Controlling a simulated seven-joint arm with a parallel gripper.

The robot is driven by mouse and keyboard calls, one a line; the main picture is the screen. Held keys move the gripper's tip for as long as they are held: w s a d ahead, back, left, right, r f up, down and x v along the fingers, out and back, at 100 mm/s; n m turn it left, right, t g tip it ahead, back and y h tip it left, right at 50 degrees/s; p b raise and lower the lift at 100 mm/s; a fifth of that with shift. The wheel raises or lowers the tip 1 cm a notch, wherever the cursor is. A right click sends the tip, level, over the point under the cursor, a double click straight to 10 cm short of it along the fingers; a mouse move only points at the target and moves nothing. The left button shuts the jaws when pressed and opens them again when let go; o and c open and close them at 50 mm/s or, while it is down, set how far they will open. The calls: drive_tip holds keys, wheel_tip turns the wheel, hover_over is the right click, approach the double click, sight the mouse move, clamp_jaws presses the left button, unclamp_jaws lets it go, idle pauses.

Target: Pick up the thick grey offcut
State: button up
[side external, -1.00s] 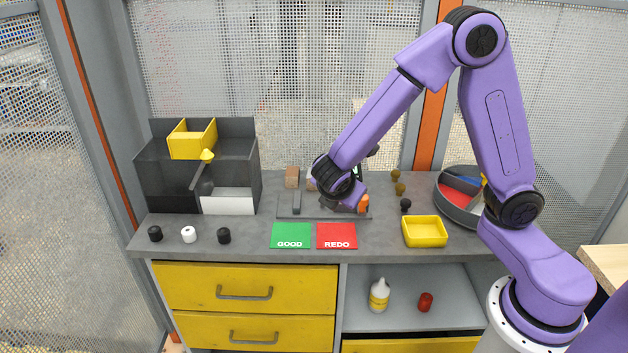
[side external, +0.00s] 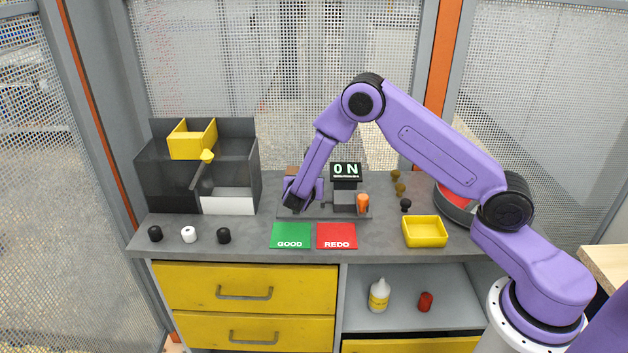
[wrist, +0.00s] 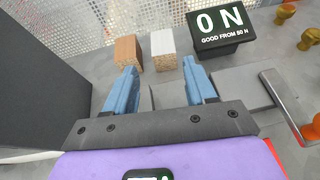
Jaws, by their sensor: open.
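A block with a pale grey top and a speckled chipboard end (wrist: 163,50), which looks like the grey offcut, stands on the bench in the wrist view. A brown-topped block (wrist: 128,52) stands just left of it; part of the brown block (side external: 291,172) shows in the side view. My gripper (wrist: 159,66) is open, its two blue fingers pointing towards the blocks, and nothing is held between them. The grey-topped block lies beyond the fingertips, apart from them. In the side view my arm hides it and the fingertips.
A tester with a "0 N" display (side external: 346,171) and an orange handle (side external: 362,204) stands right of my gripper. Green GOOD (side external: 291,236) and red REDO (side external: 337,236) pads lie in front. A dark walled bin (side external: 165,185) stands left; a yellow tray (side external: 425,232) sits right.

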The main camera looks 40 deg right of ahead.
drive_tip(key=x, duration=0.4)
drive_tip(key=shift+w+d+f, duration=0.15)
drive_tip(key=shift+w+d, duration=0.1)
drive_tip(key=shift+d, duration=0.05)
drive_tip(key=shift+s+f+x, duration=0.1)
drive_tip(key=shift+x, duration=1.25)
drive_tip(key=shift+s+f+x, duration=0.1)
drive_tip(key=shift+x, duration=1.25)
drive_tip(key=c, duration=0.8)
